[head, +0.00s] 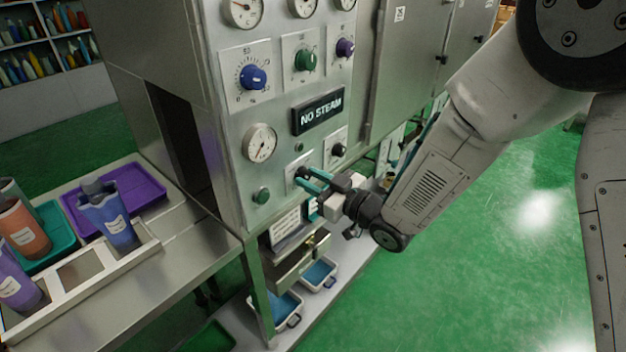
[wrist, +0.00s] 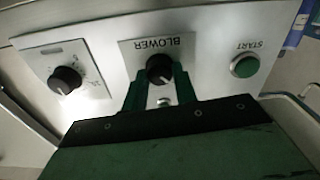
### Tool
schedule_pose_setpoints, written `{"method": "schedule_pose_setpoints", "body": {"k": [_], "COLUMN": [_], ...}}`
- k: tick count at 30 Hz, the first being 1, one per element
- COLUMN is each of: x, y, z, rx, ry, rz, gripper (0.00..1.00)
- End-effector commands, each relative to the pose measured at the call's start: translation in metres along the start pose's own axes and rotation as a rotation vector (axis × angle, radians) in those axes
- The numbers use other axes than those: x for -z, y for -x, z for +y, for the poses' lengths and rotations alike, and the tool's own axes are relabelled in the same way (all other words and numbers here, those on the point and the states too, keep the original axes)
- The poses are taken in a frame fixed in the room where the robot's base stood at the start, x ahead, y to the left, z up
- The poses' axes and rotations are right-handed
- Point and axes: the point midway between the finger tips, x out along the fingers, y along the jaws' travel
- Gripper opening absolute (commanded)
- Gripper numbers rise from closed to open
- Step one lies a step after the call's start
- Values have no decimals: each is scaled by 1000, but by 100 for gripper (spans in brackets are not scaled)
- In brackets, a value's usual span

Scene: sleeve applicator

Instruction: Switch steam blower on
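The blower knob (wrist: 160,69) is black and round, on a white plate labelled BLOWER that appears upside down in the wrist view. In the head view the knob (head: 302,172) is partly hidden by my fingers. My gripper (head: 313,181) reaches the panel from the right, its teal fingers apart. In the wrist view my gripper (wrist: 159,86) has one finger on each side of the knob, close to it. I cannot tell whether they touch it. The dark display (head: 318,110) above reads NO STEAM.
A green START button (wrist: 244,66) and another black knob (wrist: 65,80) flank the blower plate. More dials and gauges fill the panel above. Blue-lined bins (head: 319,272) stand below. A metal table (head: 180,235) with bottles is at left. Green floor is clear at right.

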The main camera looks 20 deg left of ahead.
Motion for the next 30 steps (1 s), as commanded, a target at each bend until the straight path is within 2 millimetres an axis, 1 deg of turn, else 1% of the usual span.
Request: {"method": "schedule_pose_setpoints", "body": {"k": [8, 14, 20, 30], "x": [0, 0, 0, 0], "y": [0, 0, 0, 0], "z": [0, 0, 0, 0], "rx": [0, 0, -1, -1], "ry": [-8, -68, -201, -518], "rz": [0, 0, -1, -1], "gripper": [6, 6, 6, 6]}}
